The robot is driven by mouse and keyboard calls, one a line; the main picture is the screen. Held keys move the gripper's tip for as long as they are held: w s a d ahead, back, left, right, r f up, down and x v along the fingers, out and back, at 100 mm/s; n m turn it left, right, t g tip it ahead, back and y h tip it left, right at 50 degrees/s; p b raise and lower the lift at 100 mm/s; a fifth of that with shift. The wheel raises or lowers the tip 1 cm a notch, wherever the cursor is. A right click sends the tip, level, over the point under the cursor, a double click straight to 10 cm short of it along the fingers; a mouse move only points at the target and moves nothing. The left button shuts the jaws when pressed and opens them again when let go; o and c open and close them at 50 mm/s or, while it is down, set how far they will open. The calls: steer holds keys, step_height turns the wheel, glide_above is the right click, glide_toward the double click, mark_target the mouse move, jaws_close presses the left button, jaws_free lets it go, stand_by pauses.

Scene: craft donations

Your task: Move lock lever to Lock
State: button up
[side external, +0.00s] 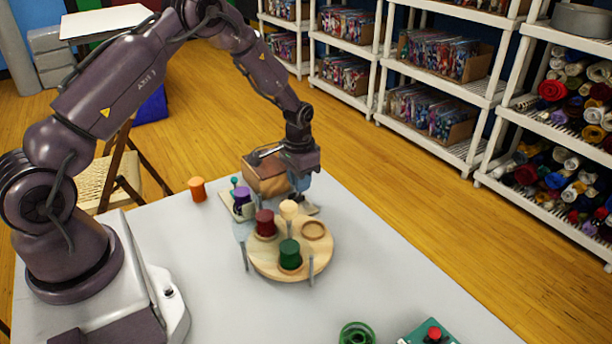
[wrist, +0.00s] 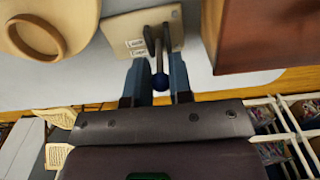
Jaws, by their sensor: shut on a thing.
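The lock lever (wrist: 159,60) is a thin dark rod with a dark blue ball knob, on a pale base plate (wrist: 118,27). Two small white labels (wrist: 136,48) sit on the plate left of the rod; their words are too small to read. My gripper (wrist: 158,76) is shut on the lever, with one finger on each side of the knob. In the side external view my gripper (side external: 300,186) points down at the plate (side external: 310,209), beside the round wooden board (side external: 262,266). The lever itself is hidden there by the fingers.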

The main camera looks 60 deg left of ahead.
steer(key=shift+s, duration=1)
steer(key=shift+s+f, duration=0.15)
steer(key=shift+s, duration=0.7)
